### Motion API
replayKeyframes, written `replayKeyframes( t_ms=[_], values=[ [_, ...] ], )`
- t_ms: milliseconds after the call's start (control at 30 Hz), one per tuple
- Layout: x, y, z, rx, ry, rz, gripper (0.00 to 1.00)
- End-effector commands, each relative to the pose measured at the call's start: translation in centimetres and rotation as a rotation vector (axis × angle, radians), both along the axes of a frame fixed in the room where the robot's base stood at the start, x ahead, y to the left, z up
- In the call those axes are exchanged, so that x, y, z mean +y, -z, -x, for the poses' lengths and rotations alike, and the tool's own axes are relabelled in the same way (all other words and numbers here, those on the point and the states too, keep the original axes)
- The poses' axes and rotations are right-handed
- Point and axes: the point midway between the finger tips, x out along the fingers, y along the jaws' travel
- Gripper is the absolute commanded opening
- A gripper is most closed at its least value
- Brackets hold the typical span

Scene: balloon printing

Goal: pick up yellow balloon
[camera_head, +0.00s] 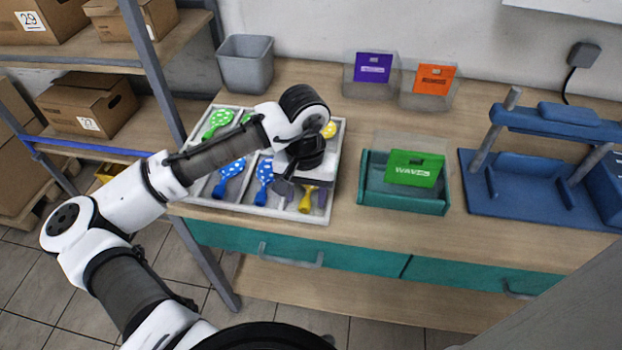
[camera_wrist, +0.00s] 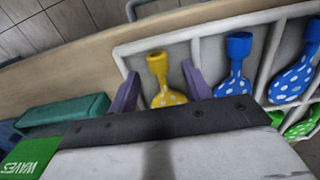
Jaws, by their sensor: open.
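A yellow balloon with white dots (camera_wrist: 165,85) lies in a compartment of the white tray (camera_wrist: 122,52). Its neck shows in the head view (camera_head: 306,202), with the rest hidden under my gripper (camera_head: 303,190). In the wrist view my gripper (camera_wrist: 160,90) is open, its two purple fingers on either side of the yellow balloon, apart from its neck. Part of the balloon's body is hidden by the gripper's dark base. Another yellow balloon (camera_head: 329,130) partly shows behind my gripper, towards the tray's back right.
Blue dotted balloons (camera_head: 229,175) and green ones (camera_head: 217,121) lie in other compartments. The teal box with a green WAV card (camera_head: 372,192) stands right of the tray. A blue stand (camera_head: 530,200) is farther right. A grey bin (camera_head: 246,65) stands behind the tray.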

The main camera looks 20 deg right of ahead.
Motion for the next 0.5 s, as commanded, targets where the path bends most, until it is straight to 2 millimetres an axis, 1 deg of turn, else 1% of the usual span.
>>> replayKeyframes(
  t_ms=[33,133,333,367,500],
  values=[
    [0.03,0.51,0.06,0.002,0.000,-0.002,0.49],
    [0.01,1.18,0.04,0.001,0.000,0.000,0.49],
    [-0.01,1.31,0.03,0.001,0.000,0.001,0.49],
    [-0.01,1.30,0.03,0.001,0.000,0.001,0.48],
    [-0.01,1.29,0.03,0.000,0.000,0.000,0.29]
  ],
)
